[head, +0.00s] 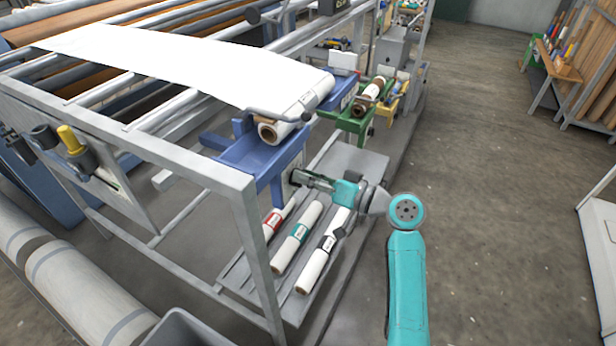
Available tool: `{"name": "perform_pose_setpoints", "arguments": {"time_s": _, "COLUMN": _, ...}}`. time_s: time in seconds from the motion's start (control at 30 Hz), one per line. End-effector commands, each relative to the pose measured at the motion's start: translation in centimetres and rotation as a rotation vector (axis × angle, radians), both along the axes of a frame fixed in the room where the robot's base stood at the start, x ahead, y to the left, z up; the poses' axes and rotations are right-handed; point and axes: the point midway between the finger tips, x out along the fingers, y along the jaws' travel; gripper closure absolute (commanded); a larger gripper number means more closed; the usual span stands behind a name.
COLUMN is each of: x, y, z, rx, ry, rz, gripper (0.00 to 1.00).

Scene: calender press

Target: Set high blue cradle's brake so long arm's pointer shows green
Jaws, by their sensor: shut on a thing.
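The high blue cradle (262,152) stands at the machine's near end and holds a white roll (297,108) with a brown core, its sheet running up to the left. A grey arm with a rounded end (280,116) lies across the roll's front. My gripper (300,179) reaches in from the right, below the cradle. It is shut on a small dark part at the cradle's side, seemingly the brake knob, mostly hidden by the fingers. I cannot make out a pointer or a green mark on its scale.
A green cradle (352,124) and a yellow cradle (393,104) with rolls stand behind. Several wrapped rolls (297,236) lie on a low grey shelf beneath my gripper. A grey frame post (262,255) stands left of them.

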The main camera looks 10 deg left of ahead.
Motion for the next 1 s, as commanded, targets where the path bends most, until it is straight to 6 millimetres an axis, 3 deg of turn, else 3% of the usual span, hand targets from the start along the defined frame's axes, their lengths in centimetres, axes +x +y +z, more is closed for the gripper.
{"name": "perform_pose_setpoints", "arguments": {"time_s": 0.6, "x": -0.35, "y": 0.13, "z": 0.12, "rx": -0.155, "ry": -0.427, "rz": -0.001, "gripper": 0.93}}
{"name": "perform_pose_setpoints", "arguments": {"time_s": 1.0, "x": -0.48, "y": 0.17, "z": 0.12, "rx": -0.208, "ry": -0.57, "rz": 0.0, "gripper": 0.94}}
